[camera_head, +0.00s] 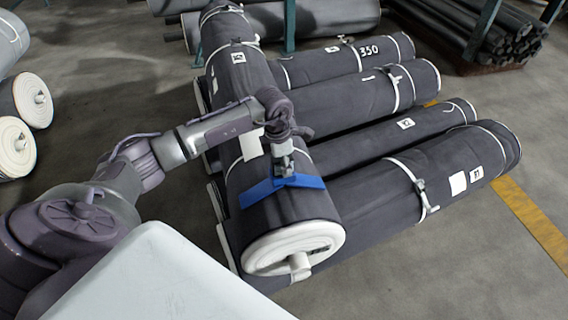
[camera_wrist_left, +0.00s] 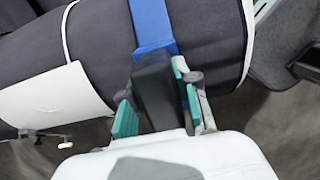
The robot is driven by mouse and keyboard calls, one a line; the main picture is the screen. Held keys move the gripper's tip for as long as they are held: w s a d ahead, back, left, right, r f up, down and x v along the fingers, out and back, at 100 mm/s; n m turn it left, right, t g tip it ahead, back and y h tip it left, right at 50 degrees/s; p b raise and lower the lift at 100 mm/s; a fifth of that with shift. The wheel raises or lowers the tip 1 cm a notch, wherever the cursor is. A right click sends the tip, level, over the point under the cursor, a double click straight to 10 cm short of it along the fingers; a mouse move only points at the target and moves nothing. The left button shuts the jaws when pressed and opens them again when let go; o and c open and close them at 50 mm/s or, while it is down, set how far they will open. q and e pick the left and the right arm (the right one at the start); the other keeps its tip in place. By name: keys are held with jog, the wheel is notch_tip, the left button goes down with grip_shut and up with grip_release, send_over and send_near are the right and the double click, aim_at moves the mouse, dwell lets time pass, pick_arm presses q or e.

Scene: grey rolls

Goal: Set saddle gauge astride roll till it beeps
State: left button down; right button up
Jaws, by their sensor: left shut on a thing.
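The blue saddle gauge (camera_head: 283,186) is over the top of a dark grey roll (camera_head: 283,212), near its white front end. Its two blue arms spread down to either side of the roll; whether they touch the cloth I cannot tell. My left gripper (camera_head: 284,170) is above the gauge, shut on its dark handle. In the left wrist view the green-padded fingers (camera_wrist_left: 157,108) sit either side of the black handle (camera_wrist_left: 155,85), with the blue bar (camera_wrist_left: 152,25) beyond across the grey cloth. Any display on the gauge is hidden. My right gripper is not in view.
The roll lies across several other grey rolls (camera_head: 350,93), strapped and labelled. White-ended rolls (camera_head: 14,143) lie at the left. A rack of dark tubes (camera_head: 490,30) stands at the back right. Bare floor (camera_head: 480,250) with a yellow line (camera_head: 530,215) is at the right.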

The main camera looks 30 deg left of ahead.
pick_arm(q)
jog(key=shift+f, duration=0.2)
jog(key=c, duration=0.8)
grip_release()
jog(key=shift+o, duration=0.2)
jog(key=shift+f, duration=0.1)
jog(key=r, duration=0.8)
jog(key=s+a+r, duration=0.1)
jog(key=r, duration=0.3)
jog(key=shift+d, duration=0.1)
